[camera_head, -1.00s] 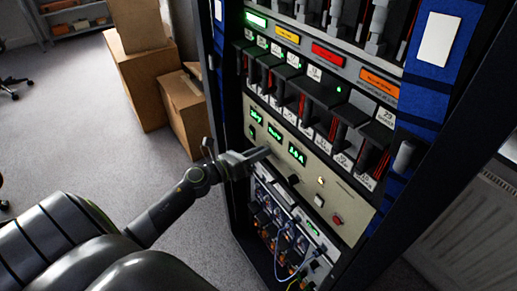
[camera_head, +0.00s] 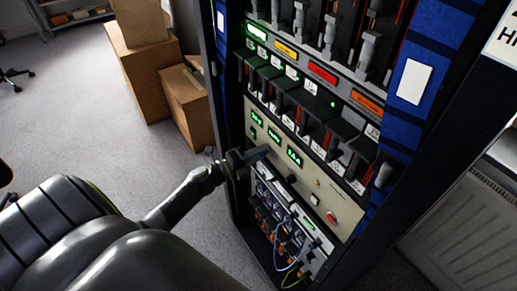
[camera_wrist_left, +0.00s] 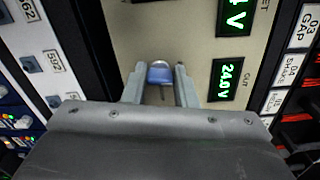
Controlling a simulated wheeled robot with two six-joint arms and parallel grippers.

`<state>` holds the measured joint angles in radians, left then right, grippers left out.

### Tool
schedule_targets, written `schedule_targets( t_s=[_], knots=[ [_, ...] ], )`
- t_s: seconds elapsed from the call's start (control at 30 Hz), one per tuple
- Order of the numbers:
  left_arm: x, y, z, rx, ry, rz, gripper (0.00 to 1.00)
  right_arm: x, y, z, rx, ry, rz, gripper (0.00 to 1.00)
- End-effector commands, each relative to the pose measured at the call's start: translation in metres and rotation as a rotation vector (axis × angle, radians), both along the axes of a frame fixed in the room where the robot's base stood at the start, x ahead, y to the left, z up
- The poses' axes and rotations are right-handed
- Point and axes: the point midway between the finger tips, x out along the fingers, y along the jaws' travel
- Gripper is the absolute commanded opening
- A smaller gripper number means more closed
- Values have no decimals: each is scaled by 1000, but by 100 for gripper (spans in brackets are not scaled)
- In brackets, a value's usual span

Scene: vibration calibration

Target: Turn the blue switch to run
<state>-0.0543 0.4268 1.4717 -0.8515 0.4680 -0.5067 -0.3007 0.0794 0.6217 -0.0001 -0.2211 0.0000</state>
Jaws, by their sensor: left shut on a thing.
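The blue switch (camera_wrist_left: 160,74) is a small rounded knob on the beige control panel (camera_wrist_left: 165,30), seen in the left wrist view. My left gripper (camera_wrist_left: 159,82) has one finger on each side of it and is shut on it. In the head view, my left gripper (camera_head: 264,151) reaches the left part of the beige panel (camera_head: 345,220), below the green displays (camera_head: 274,134). The blue switch is hidden behind the gripper there. The switch's position markings cannot be read. My right gripper is not in view.
The panel sits in a tall dark rack with slotted modules (camera_head: 320,110) above and cabled units (camera_head: 290,220) below. A black knob (camera_head: 291,179) and a red button (camera_head: 331,217) are to the gripper's right. Cardboard boxes (camera_head: 187,100) stand left of the rack on open carpet.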

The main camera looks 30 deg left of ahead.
Motion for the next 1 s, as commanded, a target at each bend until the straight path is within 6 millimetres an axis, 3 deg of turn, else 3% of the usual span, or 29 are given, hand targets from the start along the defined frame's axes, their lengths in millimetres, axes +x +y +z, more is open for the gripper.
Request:
schedule_targets(
  t_s=[0.4,0.93,0.97,1.0],
  knots=[
    [1,1,1,-167,68,1,3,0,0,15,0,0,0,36],
    [1,0,0,-188,76,1,3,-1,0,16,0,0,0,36],
    [1,0,0,-188,76,1,27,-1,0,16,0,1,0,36],
    [1,0,0,-188,77,1,32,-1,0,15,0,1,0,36]
  ],
)
